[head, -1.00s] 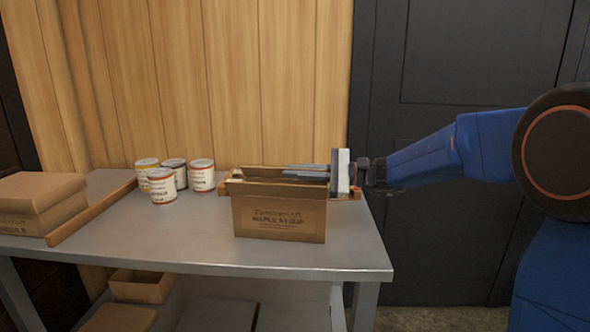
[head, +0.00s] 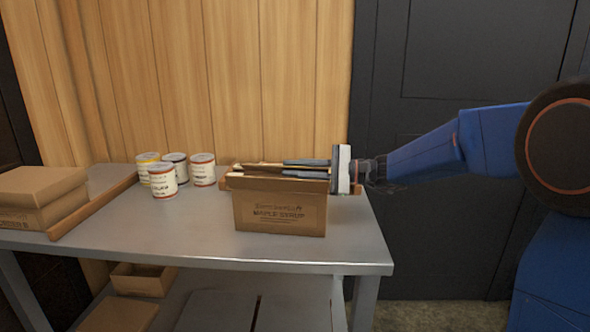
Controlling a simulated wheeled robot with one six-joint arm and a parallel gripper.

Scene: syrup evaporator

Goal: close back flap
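The cardboard maple syrup box (head: 280,210) stands on the metal table with its printed front toward me. At its top back, a thin tan flap edge (head: 262,165) shows; I cannot tell its exact angle. My gripper (head: 287,168) reaches in from the right, over the top of the box. The flap edge runs at the level of the fingers; contact is unclear. The inside of the box is hidden.
Several labelled cans (head: 164,182) stand left of the box. Another low rail (head: 224,183) lies behind the box. The table's front (head: 190,238) is clear.

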